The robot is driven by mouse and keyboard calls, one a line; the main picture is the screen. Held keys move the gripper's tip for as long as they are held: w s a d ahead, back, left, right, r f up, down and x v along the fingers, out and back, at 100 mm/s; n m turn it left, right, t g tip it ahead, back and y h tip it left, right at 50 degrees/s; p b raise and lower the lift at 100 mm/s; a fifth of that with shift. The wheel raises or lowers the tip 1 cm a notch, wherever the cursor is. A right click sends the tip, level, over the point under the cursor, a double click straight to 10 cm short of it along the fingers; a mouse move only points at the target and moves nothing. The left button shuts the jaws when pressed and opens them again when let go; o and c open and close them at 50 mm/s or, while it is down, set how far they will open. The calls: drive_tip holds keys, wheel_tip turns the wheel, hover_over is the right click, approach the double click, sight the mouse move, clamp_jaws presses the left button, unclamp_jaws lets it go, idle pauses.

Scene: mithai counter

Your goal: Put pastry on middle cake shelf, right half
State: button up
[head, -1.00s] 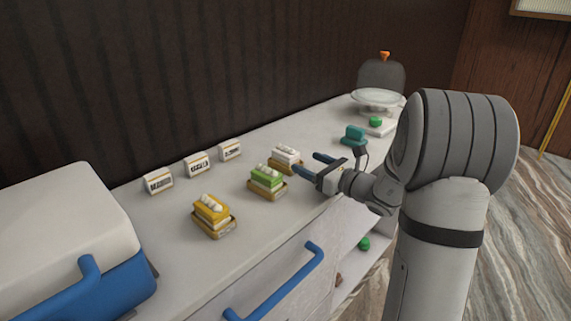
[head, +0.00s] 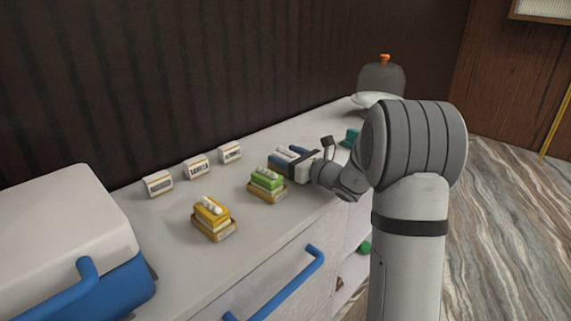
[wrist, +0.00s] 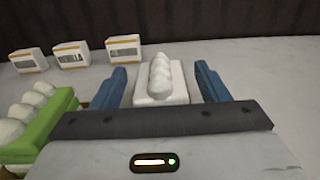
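A white pastry with a row of pale blobs on top (wrist: 160,82) sits between the two blue fingers of my gripper (wrist: 160,85) in the wrist view. The fingers are open, with a gap on each side of it. In the head view my gripper (head: 289,153) covers most of this white pastry. A green pastry (head: 267,179) sits on a tan tray just left of my gripper, and it also shows in the wrist view (wrist: 40,125). A yellow pastry (head: 210,210) sits on another tray further left. The cake shelf cannot be made out.
Three small label cards (head: 197,167) stand along the back of the counter (head: 170,260). A white and blue cooler box (head: 60,230) fills the left end. A domed cake stand (head: 382,78) and a teal object (head: 350,137) are beyond my arm.

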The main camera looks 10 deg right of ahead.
drive_tip(key=c, duration=1.1)
